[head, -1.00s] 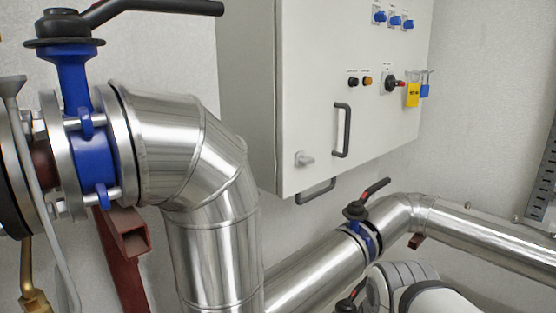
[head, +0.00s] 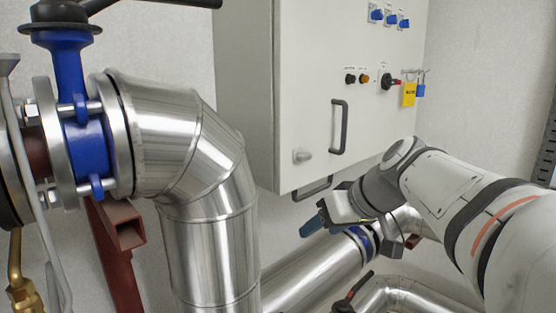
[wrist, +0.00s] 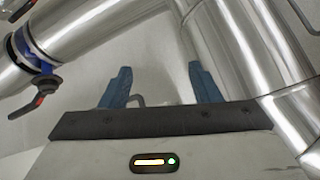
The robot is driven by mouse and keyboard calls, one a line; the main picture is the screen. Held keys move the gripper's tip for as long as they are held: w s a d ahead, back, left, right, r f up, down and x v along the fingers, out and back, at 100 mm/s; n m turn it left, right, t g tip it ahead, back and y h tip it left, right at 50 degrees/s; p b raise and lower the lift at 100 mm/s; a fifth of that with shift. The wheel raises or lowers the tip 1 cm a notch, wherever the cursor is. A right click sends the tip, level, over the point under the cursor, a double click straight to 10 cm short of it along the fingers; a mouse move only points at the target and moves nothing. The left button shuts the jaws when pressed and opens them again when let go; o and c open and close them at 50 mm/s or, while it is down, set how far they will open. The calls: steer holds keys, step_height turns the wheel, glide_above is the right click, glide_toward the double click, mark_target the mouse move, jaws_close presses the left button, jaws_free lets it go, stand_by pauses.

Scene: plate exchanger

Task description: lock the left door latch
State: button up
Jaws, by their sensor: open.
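The left door latch (head: 302,156) is a small light-grey handle low on the left part of the white cabinet door (head: 320,90). Its lever points to the right, roughly level. My gripper (head: 313,225) is below the cabinet's bottom edge, under the latch and apart from it. Its two blue fingers stand apart with nothing between them; in the wrist view my gripper (wrist: 160,85) shows the same wide gap. The latch cannot be made out in the wrist view.
A black door handle (head: 339,127) is right of the latch, and another dark handle (head: 313,188) is under the cabinet. A thick insulated pipe (head: 200,170) stands at left. A pipe with a blue valve (head: 362,240) runs below my gripper.

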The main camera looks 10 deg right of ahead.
mark_target(306, 155)
steer(key=w+d+r+n+t+y, duration=0.4)
steer(key=w+r, duration=0.4)
steer(key=r, duration=0.5)
steer(key=shift+h, duration=0.7)
steer(key=x, duration=0.4)
steer(key=p+x, duration=0.1)
steer(key=x, duration=0.1)
steer(key=shift+w+d+r, duration=0.1)
steer(key=shift+w+d, duration=0.15)
steer(key=shift+d, duration=0.05)
steer(key=shift+w+a+f, duration=0.35)
steer(key=shift+w, duration=0.1)
steer(key=shift+c, duration=0.6)
